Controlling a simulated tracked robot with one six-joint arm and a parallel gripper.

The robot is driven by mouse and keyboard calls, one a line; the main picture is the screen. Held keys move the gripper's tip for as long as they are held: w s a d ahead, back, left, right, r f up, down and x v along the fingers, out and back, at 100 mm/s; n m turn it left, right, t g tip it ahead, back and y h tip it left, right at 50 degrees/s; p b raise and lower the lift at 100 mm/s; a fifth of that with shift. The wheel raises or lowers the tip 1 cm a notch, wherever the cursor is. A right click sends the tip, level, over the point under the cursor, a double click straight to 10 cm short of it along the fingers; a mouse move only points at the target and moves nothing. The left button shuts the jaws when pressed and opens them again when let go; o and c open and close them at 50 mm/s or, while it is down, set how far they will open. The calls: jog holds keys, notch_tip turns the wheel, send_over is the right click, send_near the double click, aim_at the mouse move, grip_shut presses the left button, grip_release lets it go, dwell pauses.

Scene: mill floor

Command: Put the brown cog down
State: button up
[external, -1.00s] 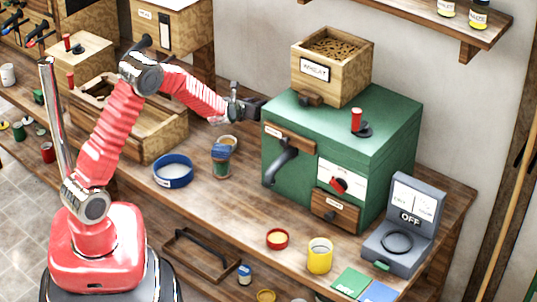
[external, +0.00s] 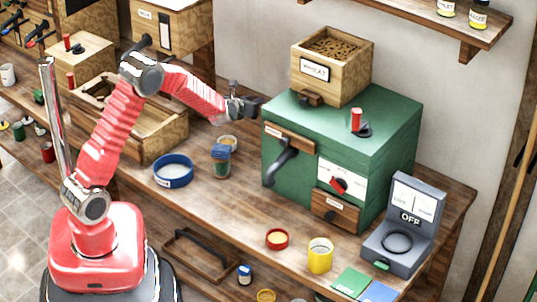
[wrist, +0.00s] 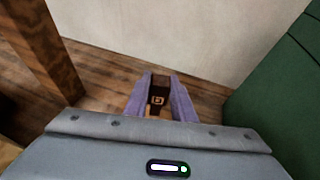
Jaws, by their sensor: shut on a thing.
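The brown cog (wrist: 158,92) shows in the wrist view as a dark brown piece with a pale square mark, between the two fingers of my gripper (wrist: 160,104). My gripper is shut on it. Wood of the bench shows below and behind it. In the external view my gripper (external: 252,107) is above the bench, just left of the green mill's upper left edge; the cog cannot be made out clearly there.
The green mill (external: 345,135) stands close to the right of my gripper. A wooden post (wrist: 48,45) is at left in the wrist view.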

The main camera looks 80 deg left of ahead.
jog(key=s+a+n+g+y, duration=0.2)
jog(key=s+a+n+g, duration=0.4)
jog(key=s, duration=0.4)
jog(key=shift+a+r+g, duration=0.45)
jog(key=shift+a+g, duration=0.05)
jog(key=shift+a, duration=0.2)
notch_tip(320, 180, down, 6)
jog(key=shift+f, duration=0.1)
jog(key=shift+f, duration=1.85)
jog(key=shift+f, duration=0.1)
jog(key=o, duration=1)
